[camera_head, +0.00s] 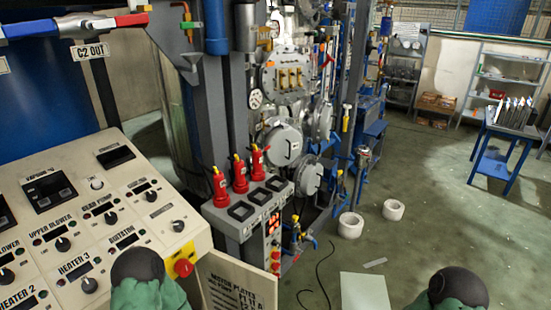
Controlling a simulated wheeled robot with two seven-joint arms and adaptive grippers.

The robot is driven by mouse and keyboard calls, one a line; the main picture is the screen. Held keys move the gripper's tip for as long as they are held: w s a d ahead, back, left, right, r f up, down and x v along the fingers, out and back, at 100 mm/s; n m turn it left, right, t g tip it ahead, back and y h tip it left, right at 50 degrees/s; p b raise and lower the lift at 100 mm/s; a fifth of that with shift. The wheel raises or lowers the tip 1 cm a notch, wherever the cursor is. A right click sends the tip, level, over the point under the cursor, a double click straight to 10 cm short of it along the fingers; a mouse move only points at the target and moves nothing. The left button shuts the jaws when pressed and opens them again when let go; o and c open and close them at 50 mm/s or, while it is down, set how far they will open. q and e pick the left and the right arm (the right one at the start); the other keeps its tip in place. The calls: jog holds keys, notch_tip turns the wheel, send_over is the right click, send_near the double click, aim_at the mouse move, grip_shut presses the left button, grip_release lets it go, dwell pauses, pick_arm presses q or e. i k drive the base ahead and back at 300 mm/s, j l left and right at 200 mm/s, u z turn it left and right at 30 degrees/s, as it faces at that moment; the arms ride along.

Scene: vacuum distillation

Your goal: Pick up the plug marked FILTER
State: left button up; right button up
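Three red plugs with yellow tops stand upright in a row on a grey box near the middle: a front-left plug (220,190), a middle plug (240,179) and a back-right plug (258,165). Any marking on them is too small to read, so I cannot tell which is marked FILTER. Several black square sockets (242,211) lie in a row beside the plugs, on the same box top. Rounded dark and green parts at the bottom edge, left and right, appear to be my own arms. Neither gripper shows.
A sloped control panel (118,224) with knobs fills the left, with a red emergency button (183,267) at its corner. A sign board (215,285) stands below the box. Pipework and vessels rise behind.

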aim_at(257, 158)
jog(key=i+l+z, duration=0.15)
jog(key=z, duration=0.2)
jog(key=i+z, duration=0.35)
jog(key=i+l+z, duration=0.1)
jog(key=z, duration=0.25)
jog(key=i+u, duration=0.15)
jog(key=i, duration=0.35)
jog(key=i+l+u, duration=0.15)
jog(key=i, duration=0.35)
jog(key=i+l+u, duration=0.1)
jog(key=i+l, duration=0.15)
jog(key=i, duration=0.25)
jog(key=i+u, duration=0.15)
jog(key=u, duration=0.25)
jog(key=i+u, duration=0.15)
jog(key=u, duration=0.25)
jog(key=i+u, duration=0.15)
jog(key=u, duration=0.25)
jog(key=i+l+u, duration=0.15)
jog(key=u, duration=0.25)
jog(key=i+l+u, duration=0.1)
jog(key=u, duration=0.35)
jog(key=i+l+u, duration=0.1)
jog(key=u, duration=1)
